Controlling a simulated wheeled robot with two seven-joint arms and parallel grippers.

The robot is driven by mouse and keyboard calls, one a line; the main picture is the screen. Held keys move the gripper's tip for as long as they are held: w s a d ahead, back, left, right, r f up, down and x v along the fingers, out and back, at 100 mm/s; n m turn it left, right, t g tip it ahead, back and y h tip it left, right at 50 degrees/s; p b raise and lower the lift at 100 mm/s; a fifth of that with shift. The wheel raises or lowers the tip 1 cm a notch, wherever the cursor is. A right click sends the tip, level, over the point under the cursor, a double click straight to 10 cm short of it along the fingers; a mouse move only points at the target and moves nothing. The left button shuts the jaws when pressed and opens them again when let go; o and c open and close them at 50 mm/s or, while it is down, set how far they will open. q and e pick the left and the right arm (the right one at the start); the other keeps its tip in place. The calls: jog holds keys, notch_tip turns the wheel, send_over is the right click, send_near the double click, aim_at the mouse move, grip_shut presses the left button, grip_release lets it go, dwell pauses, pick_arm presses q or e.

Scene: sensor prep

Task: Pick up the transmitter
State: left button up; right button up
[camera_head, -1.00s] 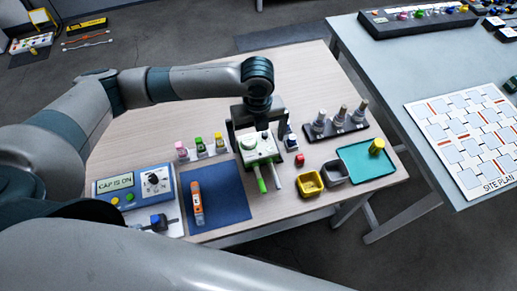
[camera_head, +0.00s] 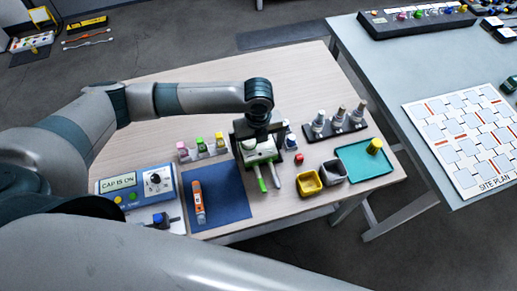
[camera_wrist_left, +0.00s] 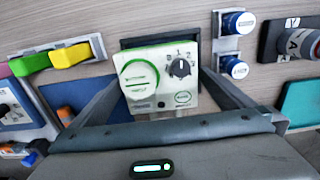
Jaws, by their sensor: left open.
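In the left wrist view, the box (camera_wrist_left: 158,98) lies face up between my fingers. My left gripper (camera_head: 259,146) is over the box, with one finger at each side. In the left wrist view, the left gripper (camera_wrist_left: 163,82) is open, and the box shows no clear grip. My right gripper is not in view.
A blue mat (camera_head: 228,198) with an orange-and-white handheld (camera_head: 197,202) lies left, beside a "CAP IS ON" panel (camera_head: 117,184). A yellow bin (camera_head: 308,184), grey bin (camera_head: 333,171), teal tray (camera_head: 362,170) and bottle rack (camera_head: 338,127) are right.

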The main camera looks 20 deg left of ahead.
pick_arm(q)
jog(key=shift+c, duration=0.6)
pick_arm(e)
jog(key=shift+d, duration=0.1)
pick_arm(q)
jog(key=c, duration=1.3)
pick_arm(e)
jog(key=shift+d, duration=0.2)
pick_arm(q)
jog(key=shift+r, duration=0.1)
